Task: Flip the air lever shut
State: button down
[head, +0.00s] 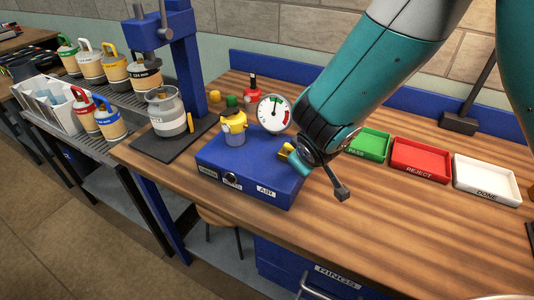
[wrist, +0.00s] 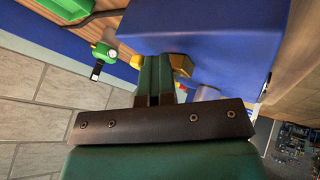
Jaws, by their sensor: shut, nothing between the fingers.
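The blue box (head: 250,178) with an AIR label (head: 266,191) stands on the wooden bench. A yellow part, apparently the air lever (head: 287,151), shows at its right back, beside my gripper (head: 300,166). In the wrist view my gripper (wrist: 155,68) is shut and empty, its green fingers close together. Yellow (wrist: 181,64) shows on both sides of the fingertips, against the blue box (wrist: 215,35). The fingers hide the middle of this yellow part, so I cannot tell whether they touch it or how the lever is turned.
A yellow-topped cylinder (head: 234,127) and a round gauge (head: 273,114) stand at the box. A blue press stand (head: 187,70) with a grey cylinder (head: 166,112) is at left. Green (head: 368,145), red (head: 420,160) and white (head: 486,180) trays lie at right. The front bench is clear.

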jog(key=s+f+b+v, duration=0.1)
jog(key=s+b+v, duration=0.1)
jog(key=v, duration=1)
jog(key=shift+a+f, duration=0.15)
jog(key=shift+f, duration=0.1)
jog(key=shift+s, duration=0.15)
jog(key=s+d+r+g+y, duration=0.2)
jog(key=s+r+g, duration=0.1)
jog(key=s, duration=0.5)
jog(key=s+d+r+m+g+y, duration=0.1)
jog(key=s+d+r+g+y, duration=0.1)
jog(key=s, duration=0.6)
notch_tip(320, 180, up, 3)
jog(key=shift+d+f+g+y, duration=0.1)
jog(key=shift+d+g+y, duration=0.35)
jog(key=shift+g, duration=0.75)
